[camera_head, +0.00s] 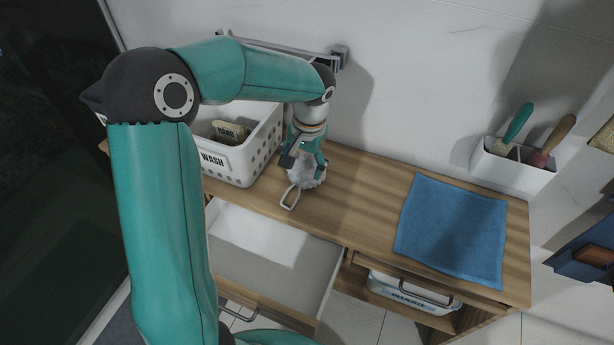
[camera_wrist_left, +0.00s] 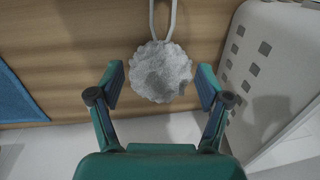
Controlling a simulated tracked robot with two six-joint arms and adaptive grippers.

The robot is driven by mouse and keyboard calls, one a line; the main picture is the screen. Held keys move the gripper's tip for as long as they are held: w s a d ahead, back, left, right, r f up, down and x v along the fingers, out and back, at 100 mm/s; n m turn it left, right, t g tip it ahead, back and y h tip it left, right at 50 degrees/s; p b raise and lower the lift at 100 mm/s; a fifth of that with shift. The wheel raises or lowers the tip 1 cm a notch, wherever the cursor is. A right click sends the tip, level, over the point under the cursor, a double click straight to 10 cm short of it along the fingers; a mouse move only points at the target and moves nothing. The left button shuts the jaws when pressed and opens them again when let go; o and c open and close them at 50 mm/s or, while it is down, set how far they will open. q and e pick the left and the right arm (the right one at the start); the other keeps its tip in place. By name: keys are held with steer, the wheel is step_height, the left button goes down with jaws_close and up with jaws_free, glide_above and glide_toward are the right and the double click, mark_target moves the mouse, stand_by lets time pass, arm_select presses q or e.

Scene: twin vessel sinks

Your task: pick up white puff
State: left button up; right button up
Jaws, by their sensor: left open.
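The white puff (camera_head: 306,172) lies on the wooden counter (camera_head: 360,194), to the right of the white basket, with its loop of cord (camera_head: 290,197) toward the counter's front edge. In the left wrist view the puff (camera_wrist_left: 160,71) sits between the two fingers, with a gap on each side. My left gripper (camera_head: 305,160) is open, pointing down over the puff and hiding part of it in the head view. The fingers also show in the left wrist view (camera_wrist_left: 160,88). My right gripper is not in view.
The white basket (camera_head: 238,160) marked WASH holds a brush-like item (camera_head: 229,132). A blue cloth (camera_head: 452,228) lies on the right of the counter. A white wall holder (camera_head: 512,168) has two handled tools. An open drawer (camera_head: 275,250) is below the counter.

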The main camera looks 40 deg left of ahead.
mark_target(297, 183)
arm_select(q)
steer(key=f, duration=0.5)
steer(key=a+f+b, duration=0.1)
steer(key=f, duration=0.2)
steer(key=shift+s+a+f, duration=0.1)
steer(key=shift+s+f, duration=0.1)
steer(key=shift+s, duration=0.15)
steer(key=c, duration=1.3)
